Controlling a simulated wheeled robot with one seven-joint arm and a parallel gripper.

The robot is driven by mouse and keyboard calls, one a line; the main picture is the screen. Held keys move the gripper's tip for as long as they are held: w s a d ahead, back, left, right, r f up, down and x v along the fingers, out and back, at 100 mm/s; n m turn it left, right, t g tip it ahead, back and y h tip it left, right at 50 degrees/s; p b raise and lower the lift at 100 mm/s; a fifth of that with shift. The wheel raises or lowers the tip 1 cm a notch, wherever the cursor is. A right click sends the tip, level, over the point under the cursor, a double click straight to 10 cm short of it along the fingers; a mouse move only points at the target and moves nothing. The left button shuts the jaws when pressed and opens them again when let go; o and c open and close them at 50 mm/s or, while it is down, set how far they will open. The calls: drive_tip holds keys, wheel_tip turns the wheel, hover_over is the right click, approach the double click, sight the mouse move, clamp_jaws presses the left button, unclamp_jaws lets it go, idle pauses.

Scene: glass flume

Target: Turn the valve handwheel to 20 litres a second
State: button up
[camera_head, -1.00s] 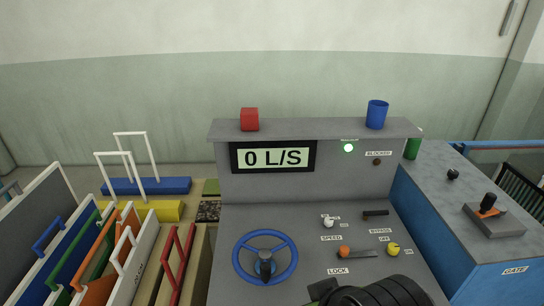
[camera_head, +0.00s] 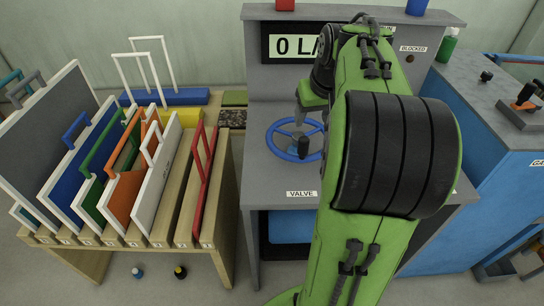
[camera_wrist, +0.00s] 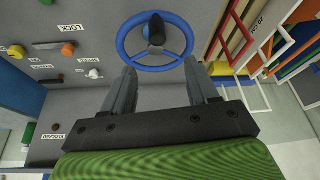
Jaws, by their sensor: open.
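The blue valve handwheel (camera_head: 290,140) lies on the grey console desk, behind the VALVE label, with a dark knob (camera_head: 304,147) standing up on it. The wrist view shows the wheel (camera_wrist: 122,46) just beyond my fingertips, with the knob (camera_wrist: 156,33) on it. My gripper (camera_wrist: 162,78) is open, its two fingers pointing at the near rim, with nothing held between them. Whether a fingertip touches the rim I cannot tell. In the head view the gripper is mostly hidden behind my arm. The display (camera_head: 281,46) is partly covered; "0 L" is readable.
A rack (camera_head: 225,190) of coloured panels with handles stands left of the console. A blue cabinet (camera_head: 505,180) with a joystick stands at the right. The wrist view shows the LOCK knob (camera_wrist: 68,49) and other small controls. A red object (camera_head: 285,5) sits on the console top.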

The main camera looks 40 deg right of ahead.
sight(304, 139)
drive_tip(key=b+x, duration=0.3)
drive_tip(key=x, duration=1.2)
drive_tip(key=shift+d, duration=0.2)
clamp_jaws()
